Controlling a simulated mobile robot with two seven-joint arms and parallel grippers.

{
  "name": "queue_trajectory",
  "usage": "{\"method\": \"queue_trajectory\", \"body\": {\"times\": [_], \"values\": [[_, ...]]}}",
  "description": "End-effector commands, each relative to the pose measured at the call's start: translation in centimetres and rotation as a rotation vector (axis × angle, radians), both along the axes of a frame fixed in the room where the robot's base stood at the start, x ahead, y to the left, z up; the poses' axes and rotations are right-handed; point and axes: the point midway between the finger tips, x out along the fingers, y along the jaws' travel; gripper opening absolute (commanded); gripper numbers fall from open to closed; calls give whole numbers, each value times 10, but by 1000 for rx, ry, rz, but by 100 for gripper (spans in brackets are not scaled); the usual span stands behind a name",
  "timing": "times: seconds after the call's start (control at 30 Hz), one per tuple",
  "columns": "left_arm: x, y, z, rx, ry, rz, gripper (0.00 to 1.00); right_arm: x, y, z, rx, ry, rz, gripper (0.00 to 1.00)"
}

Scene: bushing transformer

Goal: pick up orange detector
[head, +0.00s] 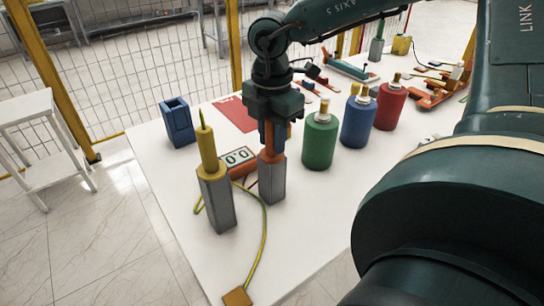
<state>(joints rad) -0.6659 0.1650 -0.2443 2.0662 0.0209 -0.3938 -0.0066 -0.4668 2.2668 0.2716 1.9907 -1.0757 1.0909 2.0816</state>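The orange detector (270,156) stands upright in a grey square holder (272,182) on the white table. My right gripper (272,133) points down over it, with its dark fingers at the upper part of the detector. The fingers hide most of that part; a strip of orange shows beside them. I cannot tell whether they are shut on it or only around it. My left gripper is not in view.
A yellow rod (206,150) with a yellow-green cable stands in another grey holder (217,200), close on the left. A display box (237,156) lies behind. Green (320,142), blue (358,122) and red (389,106) cylinders stand to the right. A blue holder (178,122) stands back left.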

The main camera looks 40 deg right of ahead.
Motion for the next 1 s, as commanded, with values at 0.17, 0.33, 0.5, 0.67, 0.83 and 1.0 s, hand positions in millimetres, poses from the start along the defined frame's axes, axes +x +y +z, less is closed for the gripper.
{"method": "queue_trajectory", "body": {"times": [0.17, 0.33, 0.5, 0.67, 0.83, 1.0], "values": [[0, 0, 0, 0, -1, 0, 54, 0, 0, 0, 0, 0, 0, 12], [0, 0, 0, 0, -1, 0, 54, 0, 0, 1, 0, -1, 0, 2], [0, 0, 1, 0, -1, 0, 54, 0, 0, 1, 0, -1, 0, 2], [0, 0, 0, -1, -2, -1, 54, 1, 0, 7, -2, -3, 0, 2], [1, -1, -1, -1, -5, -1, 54, 1, 0, 28, -1, -6, 0, 2], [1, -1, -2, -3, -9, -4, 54, 1, 0, 61, -2, -8, -1, 2]]}}
